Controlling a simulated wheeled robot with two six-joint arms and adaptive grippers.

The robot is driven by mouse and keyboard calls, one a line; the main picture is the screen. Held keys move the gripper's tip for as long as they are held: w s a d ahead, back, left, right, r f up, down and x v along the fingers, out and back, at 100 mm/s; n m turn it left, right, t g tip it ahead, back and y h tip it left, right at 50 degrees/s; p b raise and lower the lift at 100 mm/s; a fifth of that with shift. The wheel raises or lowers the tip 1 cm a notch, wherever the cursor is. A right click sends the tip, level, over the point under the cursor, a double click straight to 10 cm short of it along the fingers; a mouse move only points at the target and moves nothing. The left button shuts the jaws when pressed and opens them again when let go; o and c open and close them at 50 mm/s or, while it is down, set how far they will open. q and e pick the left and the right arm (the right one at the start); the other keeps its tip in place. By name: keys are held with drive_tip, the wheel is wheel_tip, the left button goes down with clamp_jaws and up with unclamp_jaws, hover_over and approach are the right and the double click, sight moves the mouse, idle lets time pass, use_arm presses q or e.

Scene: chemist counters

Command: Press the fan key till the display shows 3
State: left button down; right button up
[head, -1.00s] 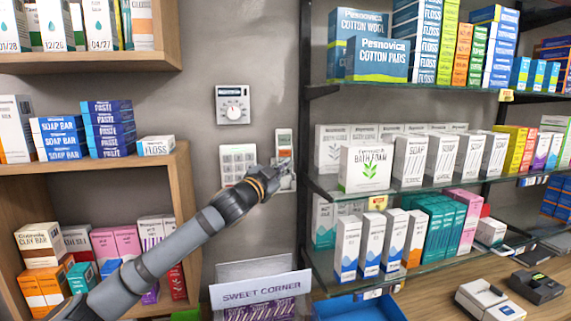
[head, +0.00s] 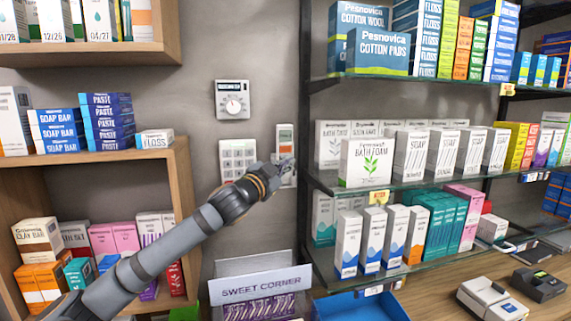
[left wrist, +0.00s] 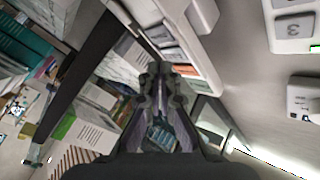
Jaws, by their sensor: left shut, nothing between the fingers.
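A narrow pale wall unit (head: 285,135) with an orange patch hangs on the grey wall in the head view. Its lower part is partly covered by my left gripper (head: 286,166), and any display figure is too small to read. My left gripper is shut and empty, its tips at the unit's lower half; I cannot tell whether they touch a key. In the left wrist view the shut fingers (left wrist: 163,85) point towards a pale unit with an orange stripe (left wrist: 188,52). I cannot tell which key is the fan key. My right gripper is not in view.
A white keypad (head: 238,153) is left of the unit, partly behind my left arm, and a dial box (head: 232,100) is above it. Glass shelves with boxes (head: 375,164) stand close on the right. Wooden shelves (head: 182,185) are on the left, a sweet stand (head: 262,288) below.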

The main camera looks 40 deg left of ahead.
use_arm(q)
drive_tip(key=s+d+b, duration=0.2)
drive_tip(key=s+d, duration=0.1)
drive_tip(key=shift+s+d+b, duration=0.15)
drive_tip(key=shift+d+b, duration=0.2)
drive_tip(key=shift+d, duration=0.05)
idle(1.0)
